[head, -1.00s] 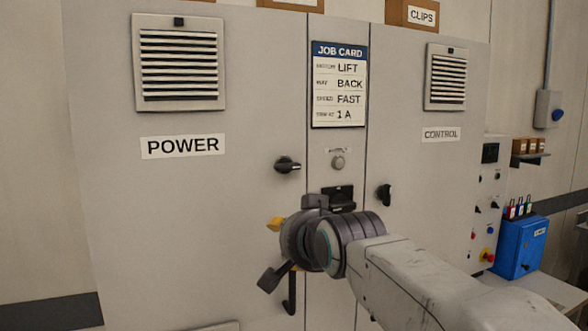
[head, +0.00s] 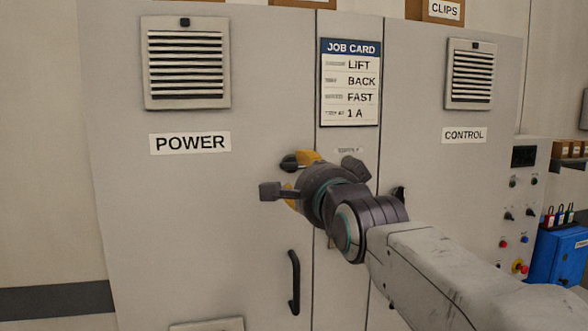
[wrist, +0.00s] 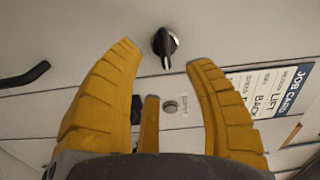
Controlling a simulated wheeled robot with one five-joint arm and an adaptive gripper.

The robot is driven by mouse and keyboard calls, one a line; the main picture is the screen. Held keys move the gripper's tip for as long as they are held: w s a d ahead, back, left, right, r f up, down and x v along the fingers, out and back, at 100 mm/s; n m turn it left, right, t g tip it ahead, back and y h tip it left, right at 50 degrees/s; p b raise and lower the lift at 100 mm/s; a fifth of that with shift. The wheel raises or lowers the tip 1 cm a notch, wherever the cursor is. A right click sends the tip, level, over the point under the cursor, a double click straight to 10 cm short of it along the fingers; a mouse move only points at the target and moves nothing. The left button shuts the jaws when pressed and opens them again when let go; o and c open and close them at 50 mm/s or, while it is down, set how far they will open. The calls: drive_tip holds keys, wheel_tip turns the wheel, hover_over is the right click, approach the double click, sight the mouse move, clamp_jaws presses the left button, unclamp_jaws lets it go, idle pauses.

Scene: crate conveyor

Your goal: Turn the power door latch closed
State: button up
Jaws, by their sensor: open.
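The power door latch (head: 289,162), a black turn knob, is on the right side of the power door (head: 190,220). In the head view my gripper partly hides it. In the wrist view the latch (wrist: 165,44) shows whole, its lever pointing down the picture, toward the door's seam, so it lies sideways on the door. My gripper (head: 293,180) is open and empty in front of the door. In the wrist view its yellow fingers (wrist: 164,55) stand apart, with the latch between and just beyond the tips. Contact is not visible.
A black vertical door handle (head: 294,282) is below the latch. A job card (head: 349,82) hangs on the middle panel, with a round button (wrist: 170,106) below it. The control door latch (head: 399,193) is partly behind my arm. A blue box (head: 558,258) stands at right.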

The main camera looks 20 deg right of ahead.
sight(295, 169)
drive_tip(key=shift+w+m, duration=0.3)
drive_tip(key=shift+m, duration=0.3)
drive_tip(key=shift+w+p, duration=1.15)
drive_tip(key=shift+w, duration=2.25)
clamp_jaws()
